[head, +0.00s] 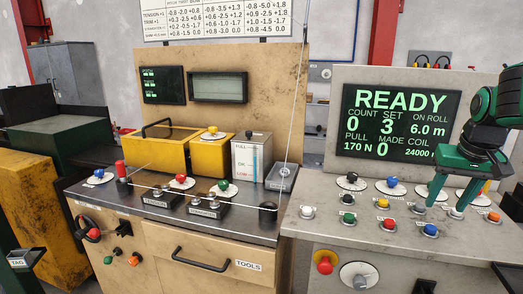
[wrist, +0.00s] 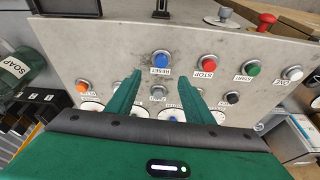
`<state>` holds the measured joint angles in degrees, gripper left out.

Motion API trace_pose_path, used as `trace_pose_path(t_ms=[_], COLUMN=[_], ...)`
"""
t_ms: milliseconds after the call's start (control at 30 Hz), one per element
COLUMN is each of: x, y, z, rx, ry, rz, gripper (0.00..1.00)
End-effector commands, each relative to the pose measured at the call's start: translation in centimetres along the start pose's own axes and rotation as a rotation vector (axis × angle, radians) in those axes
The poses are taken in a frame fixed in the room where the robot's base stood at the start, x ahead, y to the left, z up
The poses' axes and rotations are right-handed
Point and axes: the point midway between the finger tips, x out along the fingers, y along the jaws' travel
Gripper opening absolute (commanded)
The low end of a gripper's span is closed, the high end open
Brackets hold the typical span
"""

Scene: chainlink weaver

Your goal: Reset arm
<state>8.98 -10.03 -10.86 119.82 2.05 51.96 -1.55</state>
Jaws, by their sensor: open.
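My gripper (head: 446,206) is open and empty in the head view, its green fingers pointing down over the right part of the control panel (head: 330,238). In the wrist view the two fingers (wrist: 160,82) are spread, with a grey button (wrist: 157,92) seen between them. The blue RESET button (wrist: 161,58) shows just past the fingertips; it is also in the head view (head: 431,229). I cannot tell for sure whether the fingertips touch the panel. My arm (head: 485,125) comes in from the right edge.
A screen (head: 400,122) reads READY, count 0, set 3. Red STOP (wrist: 209,63), green START (wrist: 253,67) and white ONE (wrist: 293,72) buttons line the panel. A red knob (head: 324,264) is on its front. Left stands a bench with a tools drawer (head: 212,255) and thin upright wire (head: 297,90).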

Motion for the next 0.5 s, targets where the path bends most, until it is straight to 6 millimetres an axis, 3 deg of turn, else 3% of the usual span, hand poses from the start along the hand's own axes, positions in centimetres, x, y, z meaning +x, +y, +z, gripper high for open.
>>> trace_pose_path(t_ms=[267, 400, 500], x=[0.8, 1.6, 2.1], y=[2.6, 3.8, 4.2], z=[9.9, 17.6, 22.1], rx=[0.083, 0.141, 0.172], ry=[-0.115, -0.201, -0.254], rz=[0.015, 0.023, 0.027], gripper=[0.47, 0.47, 0.47])
